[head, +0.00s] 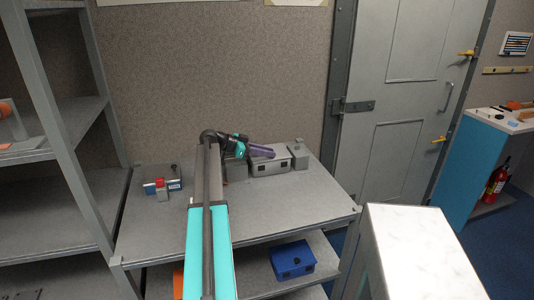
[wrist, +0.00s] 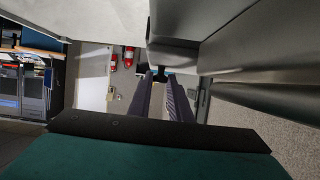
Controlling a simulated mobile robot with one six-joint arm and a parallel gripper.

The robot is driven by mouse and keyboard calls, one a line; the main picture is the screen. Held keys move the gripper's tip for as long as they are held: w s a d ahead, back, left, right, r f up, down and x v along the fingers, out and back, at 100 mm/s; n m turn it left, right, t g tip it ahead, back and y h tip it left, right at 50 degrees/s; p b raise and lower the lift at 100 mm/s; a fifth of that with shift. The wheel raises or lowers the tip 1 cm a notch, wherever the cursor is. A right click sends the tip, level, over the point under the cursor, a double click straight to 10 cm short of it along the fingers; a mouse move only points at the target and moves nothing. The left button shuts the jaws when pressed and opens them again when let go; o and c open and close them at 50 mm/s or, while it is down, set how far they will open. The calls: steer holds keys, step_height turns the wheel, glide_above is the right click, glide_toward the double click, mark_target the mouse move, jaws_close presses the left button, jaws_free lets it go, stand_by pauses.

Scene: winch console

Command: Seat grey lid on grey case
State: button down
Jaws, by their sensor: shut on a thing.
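The grey case (head: 271,165) stands on the grey table towards the back, with a dark mark on its front. My gripper (head: 270,153) reaches in from the left, its purple fingers just above the case. In the wrist view my gripper (wrist: 161,80) is shut on a small dark piece between its fingertips, which appears to be the grip of the grey lid. Large grey surfaces fill the upper right of the wrist view, very close. The lid's outline is mostly hidden in the head view, so I cannot tell whether it touches the case.
A small grey box with a knob (head: 298,155) stands right of the case, and another grey block (head: 236,170) stands left. A blue-and-red item (head: 165,186) lies at the table's left. A blue box (head: 292,259) sits on the lower shelf. The table's front right is clear.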

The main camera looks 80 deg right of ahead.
steer(key=c, duration=1.5)
jaws_free()
steer(key=shift+c, duration=0.2)
steer(key=shift+w, duration=0.1)
steer(key=b+v, duration=0.2)
steer(key=v, duration=1.1)
steer(key=shift+w+a+r+b, duration=0.15)
steer(key=shift+a+r+b, duration=0.05)
steer(key=shift+b, duration=0.15)
